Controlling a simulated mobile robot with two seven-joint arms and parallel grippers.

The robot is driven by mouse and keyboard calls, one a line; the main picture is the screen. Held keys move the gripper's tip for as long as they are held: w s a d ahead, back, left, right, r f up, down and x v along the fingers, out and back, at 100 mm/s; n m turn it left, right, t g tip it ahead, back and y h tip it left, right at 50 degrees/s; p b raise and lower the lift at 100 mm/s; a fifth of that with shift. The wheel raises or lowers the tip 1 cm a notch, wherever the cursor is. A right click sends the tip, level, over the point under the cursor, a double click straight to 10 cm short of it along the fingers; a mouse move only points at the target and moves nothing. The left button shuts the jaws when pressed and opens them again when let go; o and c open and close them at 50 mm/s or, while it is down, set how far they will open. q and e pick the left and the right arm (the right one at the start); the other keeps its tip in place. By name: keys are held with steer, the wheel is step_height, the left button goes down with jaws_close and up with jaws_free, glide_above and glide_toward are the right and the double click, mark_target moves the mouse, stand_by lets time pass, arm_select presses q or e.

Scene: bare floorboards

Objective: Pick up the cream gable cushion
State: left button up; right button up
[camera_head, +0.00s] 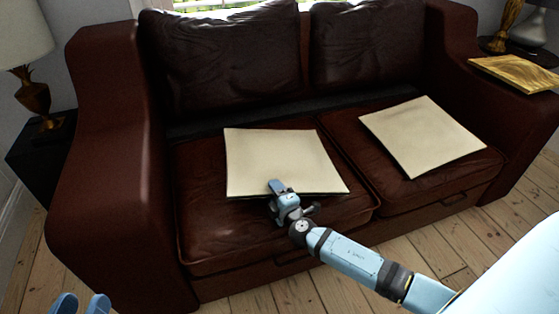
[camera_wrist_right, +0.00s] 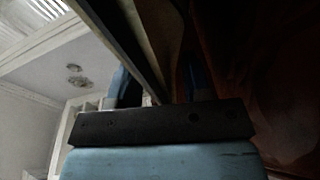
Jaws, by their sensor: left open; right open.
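Two flat, square cream cushions lie on the sofa seat, and I cannot tell by name which is the gable one. The left cream cushion (camera_head: 280,158) lies on the left seat pad; the right cream cushion (camera_head: 422,135) lies on the right one. My right gripper (camera_head: 277,188) is at the front edge of the left cushion, with a finger over its top. In the right wrist view the jaws (camera_wrist_right: 158,88) are apart, with a thin edge, apparently the cushion's (camera_wrist_right: 128,45), between them. My left gripper (camera_head: 80,304) is open and empty, low at the left, away from the sofa seat.
The dark red leather sofa (camera_head: 100,160) has high arms and two back cushions. A yellow wood-patterned flat piece (camera_head: 514,72) lies on its right arm. Lamps stand on side tables at the left (camera_head: 32,95) and right (camera_head: 506,25). Bare floorboards (camera_head: 460,245) lie in front.

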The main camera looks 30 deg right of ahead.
steer(key=shift+w, duration=0.5)
jaws_close()
steer(key=shift+r, duration=0.2)
